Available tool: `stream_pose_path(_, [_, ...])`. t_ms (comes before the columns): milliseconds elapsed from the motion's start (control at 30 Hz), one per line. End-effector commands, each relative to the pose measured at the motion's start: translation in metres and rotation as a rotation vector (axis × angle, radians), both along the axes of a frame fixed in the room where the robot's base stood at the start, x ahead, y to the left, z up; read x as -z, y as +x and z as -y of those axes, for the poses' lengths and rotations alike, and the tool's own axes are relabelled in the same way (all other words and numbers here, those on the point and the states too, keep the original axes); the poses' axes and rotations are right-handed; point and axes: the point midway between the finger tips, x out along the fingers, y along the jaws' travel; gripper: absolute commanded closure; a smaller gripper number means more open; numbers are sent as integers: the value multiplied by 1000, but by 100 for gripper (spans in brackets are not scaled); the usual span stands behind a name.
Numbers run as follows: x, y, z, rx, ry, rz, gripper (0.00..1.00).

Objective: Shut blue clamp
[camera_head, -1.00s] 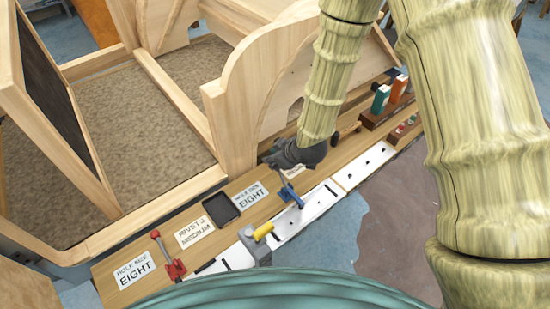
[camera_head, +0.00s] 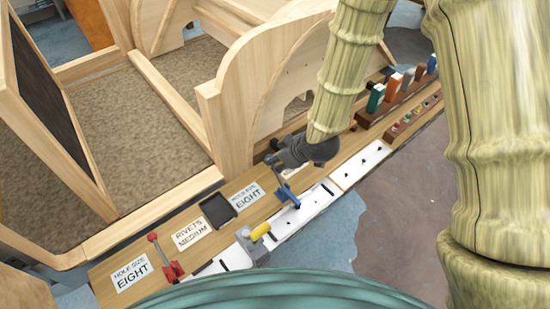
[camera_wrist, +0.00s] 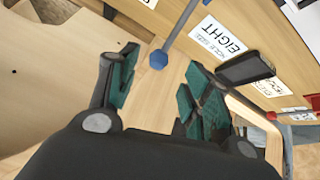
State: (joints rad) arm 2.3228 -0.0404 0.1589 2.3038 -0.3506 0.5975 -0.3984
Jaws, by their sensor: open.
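The blue clamp (camera_head: 291,196) stands on a white strip at the front of the wooden bench, with its lever raised. In the wrist view its grey rod ends in a blue knob (camera_wrist: 158,60). My gripper (camera_head: 276,163) is just behind and above the clamp in the head view. In the wrist view my gripper (camera_wrist: 160,82) is open, with dark green finger pads apart and nothing held. The knob appears in line with the gap between the fingers; whether it touches a pad I cannot tell. The clamp's base is out of the wrist view.
A yellow-handled clamp (camera_head: 261,232) and a red clamp (camera_head: 167,262) stand to the left along the bench. A black tray (camera_head: 218,209) lies between label cards. A tall wooden frame (camera_head: 235,115) rises close behind my gripper. Coloured tools (camera_head: 392,88) stand at the right.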

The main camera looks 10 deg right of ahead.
Motion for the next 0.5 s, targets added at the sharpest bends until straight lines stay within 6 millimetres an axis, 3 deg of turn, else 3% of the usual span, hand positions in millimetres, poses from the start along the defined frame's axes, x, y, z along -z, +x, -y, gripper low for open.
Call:
stream_pose_path(233, [-28, -17, 12, 1, 1, 1, 51])
stream_pose_path(500, [-43, -27, 19, 1, 0, 0, 51])
